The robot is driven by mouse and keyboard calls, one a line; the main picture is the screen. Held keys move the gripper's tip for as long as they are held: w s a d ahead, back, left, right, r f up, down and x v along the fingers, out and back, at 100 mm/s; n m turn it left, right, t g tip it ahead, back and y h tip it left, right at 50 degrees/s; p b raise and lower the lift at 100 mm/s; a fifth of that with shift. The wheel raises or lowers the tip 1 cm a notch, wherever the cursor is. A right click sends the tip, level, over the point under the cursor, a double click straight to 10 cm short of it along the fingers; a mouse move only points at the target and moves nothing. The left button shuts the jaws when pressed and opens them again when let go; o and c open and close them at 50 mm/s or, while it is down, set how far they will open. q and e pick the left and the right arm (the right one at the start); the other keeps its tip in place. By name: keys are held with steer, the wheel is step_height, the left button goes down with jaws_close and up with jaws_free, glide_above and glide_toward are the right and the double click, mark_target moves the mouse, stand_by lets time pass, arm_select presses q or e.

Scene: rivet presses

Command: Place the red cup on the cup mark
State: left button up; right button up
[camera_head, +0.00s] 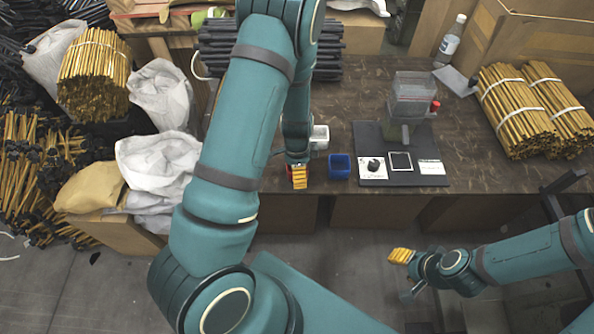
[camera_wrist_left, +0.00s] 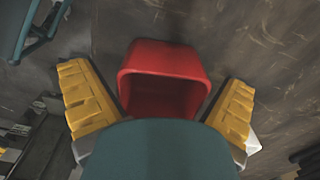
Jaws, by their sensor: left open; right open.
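The red cup (camera_wrist_left: 165,60) shows in the left wrist view, its open mouth facing the camera, between the two yellow fingers of my left gripper (camera_wrist_left: 156,78). The fingers are open, with a gap visible on each side of the cup. In the head view my left gripper (camera_head: 299,177) is at the table's front edge, and the cup is mostly hidden there. My right gripper (camera_head: 402,256) is open and empty, out in front of the table. A black board (camera_head: 370,135) carries white marks; I cannot tell which is the cup mark.
A blue cup (camera_head: 340,166) stands between my left gripper and the board. A white container (camera_head: 320,136) is behind it. A grey press-like device (camera_head: 412,98) with a red knob stands at the board's back. Bundled golden rods (camera_head: 516,110) lie at the right.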

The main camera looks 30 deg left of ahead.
arm_select(q)
steer(key=shift+f, duration=0.1)
steer(key=c, duration=1.2)
step_height(320, 180, up, 10)
steer(key=p, duration=0.3)
steer(key=shift+s+d+r+n, duration=0.1)
steer(key=shift+d+r+n, duration=0.7)
steer(key=shift+d+n, duration=0.85)
steer(key=shift+d+r+n, duration=0.8)
steer(key=shift+d+n, duration=0.7)
steer(key=shift+n, duration=0.2)
steer(key=shift+s+d+r+n, duration=0.1)
steer(key=shift+d+r+n, duration=0.7)
steer(key=shift+d+n, duration=0.85)
